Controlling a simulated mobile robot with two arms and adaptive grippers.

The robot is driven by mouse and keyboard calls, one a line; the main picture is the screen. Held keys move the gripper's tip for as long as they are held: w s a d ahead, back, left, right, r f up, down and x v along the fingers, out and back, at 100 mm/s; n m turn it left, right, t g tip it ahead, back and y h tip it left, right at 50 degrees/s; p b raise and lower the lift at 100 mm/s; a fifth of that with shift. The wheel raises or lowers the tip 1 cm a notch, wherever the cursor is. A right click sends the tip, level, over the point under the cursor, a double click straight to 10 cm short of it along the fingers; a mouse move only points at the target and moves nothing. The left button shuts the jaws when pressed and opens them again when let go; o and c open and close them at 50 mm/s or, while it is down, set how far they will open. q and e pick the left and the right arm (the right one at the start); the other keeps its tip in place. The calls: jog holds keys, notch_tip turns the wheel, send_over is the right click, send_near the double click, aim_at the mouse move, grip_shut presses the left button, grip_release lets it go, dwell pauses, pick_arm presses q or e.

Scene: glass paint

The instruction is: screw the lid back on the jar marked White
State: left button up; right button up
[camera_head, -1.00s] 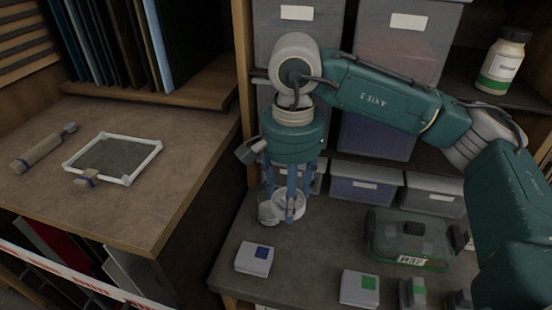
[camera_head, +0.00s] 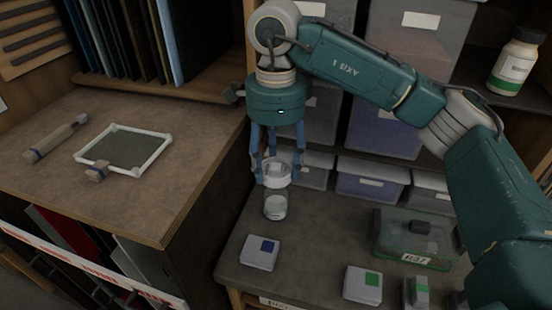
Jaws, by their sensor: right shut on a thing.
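A small pale jar (camera_head: 275,208) stands upright on the grey bench near its left end. Its label is too small to read. A white lid (camera_head: 277,177) is directly above the jar, in line with its mouth. My right gripper (camera_head: 276,170) points down with its blue fingers around the lid, shut on it. I cannot tell whether the lid touches the jar's rim. My left gripper is not in view.
Two small pale boxes, one with a blue patch (camera_head: 260,253) and one with a green patch (camera_head: 362,285), lie in front. A green transparent case (camera_head: 414,240) sits to the right. Grey bins (camera_head: 370,180) stand behind. A wooden worktop (camera_head: 190,150) holds a framed panel (camera_head: 126,150).

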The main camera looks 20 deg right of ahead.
jog(key=n, duration=0.5)
jog(key=shift+d+f+p, duration=0.1)
jog(key=shift+f+p, duration=0.1)
jog(key=shift+p, duration=0.2)
jog(key=n, duration=0.3)
jog(key=shift+f, duration=0.15)
jog(key=n+p, duration=0.1)
jog(key=n, duration=0.2)
jog(key=shift+f+n, duration=0.1)
jog(key=shift+n, duration=0.3)
jog(key=n, duration=0.1)
jog(key=n+p, duration=0.1)
jog(key=n, duration=0.3)
jog(key=shift+f, duration=0.25)
notch_tip(320, 180, down, 3)
jog(key=b, duration=0.3)
jog(key=shift+f, duration=0.2)
jog(key=shift+b, duration=0.7)
jog(key=shift+f+b, duration=0.9)
jog(key=shift+b, duration=0.25)
dwell(0.5)
